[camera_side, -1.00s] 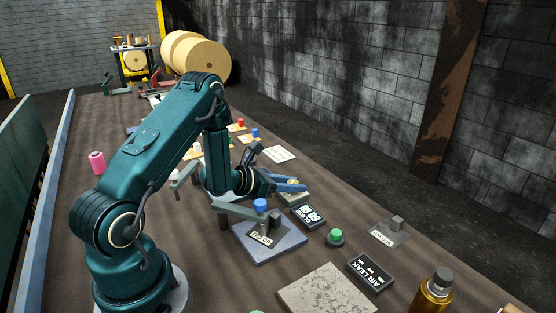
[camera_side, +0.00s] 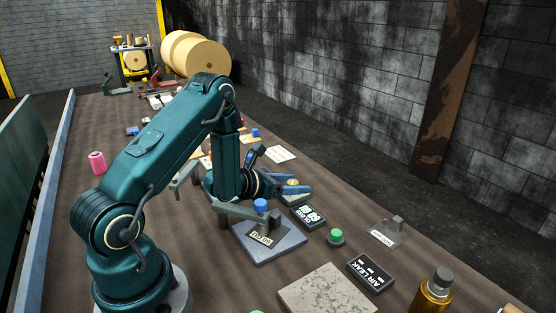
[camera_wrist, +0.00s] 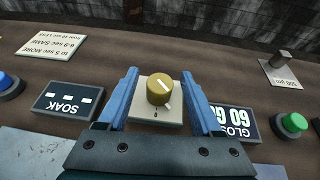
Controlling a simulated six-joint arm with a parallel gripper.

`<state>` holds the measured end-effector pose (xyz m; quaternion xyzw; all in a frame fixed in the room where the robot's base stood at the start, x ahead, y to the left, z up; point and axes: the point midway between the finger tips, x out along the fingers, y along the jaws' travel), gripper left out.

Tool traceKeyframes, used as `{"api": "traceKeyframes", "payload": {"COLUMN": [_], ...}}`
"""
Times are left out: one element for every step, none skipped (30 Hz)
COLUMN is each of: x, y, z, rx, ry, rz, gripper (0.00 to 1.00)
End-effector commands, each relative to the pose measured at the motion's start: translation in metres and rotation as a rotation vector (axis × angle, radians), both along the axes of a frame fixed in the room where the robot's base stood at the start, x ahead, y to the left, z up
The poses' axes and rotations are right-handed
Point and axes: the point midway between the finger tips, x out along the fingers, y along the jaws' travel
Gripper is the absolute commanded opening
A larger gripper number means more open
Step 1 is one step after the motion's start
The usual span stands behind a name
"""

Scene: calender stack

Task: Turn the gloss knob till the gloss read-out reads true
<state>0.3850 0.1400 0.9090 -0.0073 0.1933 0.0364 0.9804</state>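The gloss knob (camera_wrist: 158,88) is a brass cylinder with a white pointer line, on a pale square plate with a mark. My gripper (camera_wrist: 159,74) is open, its two blue fingers on either side of the knob, with gaps between them and it. The gloss read-out (camera_wrist: 234,122) is a black box right of the knob, upside down and partly covered by my right finger. In the side view the gloss read-out (camera_side: 308,217) shows white characters too small to read surely.
A soak box (camera_wrist: 67,101) showing dashes stands left of the knob. A green button (camera_side: 336,236), an air leak box (camera_side: 370,271) and a blue-topped post on a plate (camera_side: 285,245) are nearby. A small grey block on a plate (camera_side: 388,232) stands farther right.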

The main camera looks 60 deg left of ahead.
Motion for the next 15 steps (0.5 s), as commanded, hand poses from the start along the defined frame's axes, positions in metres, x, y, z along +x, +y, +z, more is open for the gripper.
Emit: {"api": "traceKeyframes", "payload": {"x": [0.0, 0.0, 0.0, 0.0, -0.001, -0.001, -0.002, -0.003, -0.005, -0.008, -0.01, -0.015, -0.018, -0.021, -0.025], "y": [0.0, 0.0, 0.0, 0.0, 0.0, 0.0, 0.0, 0.0, 0.0, 0.0, 0.0, 0.0, 0.0, -0.001, -0.001], "z": [0.0, 0.0, 0.0, 0.0, -0.001, 0.0, 0.0, 0.0, 0.001, 0.002, 0.003, 0.005, 0.007, 0.008, 0.009], "rx": [0.0, 0.0, 0.0, 0.0, 0.0, 0.0, 0.0, 0.0, 0.001, 0.001, 0.001, 0.0, 0.0, 0.0, -0.001], "ry": [0.001, 0.001, 0.002, 0.002, 0.002, 0.003, 0.003, 0.003, 0.003, 0.003, 0.003, 0.004, 0.003, 0.003, 0.004], "rz": [0.0, 0.0, 0.0, 0.0, 0.001, 0.001, 0.001, 0.001, 0.002, 0.002, 0.002, 0.002, 0.002, 0.002, 0.003], "gripper": [0.67, 0.67, 0.67, 0.67, 0.67, 0.67, 0.67, 0.67, 0.67, 0.67, 0.67, 0.67, 0.67, 0.67, 0.67]}}
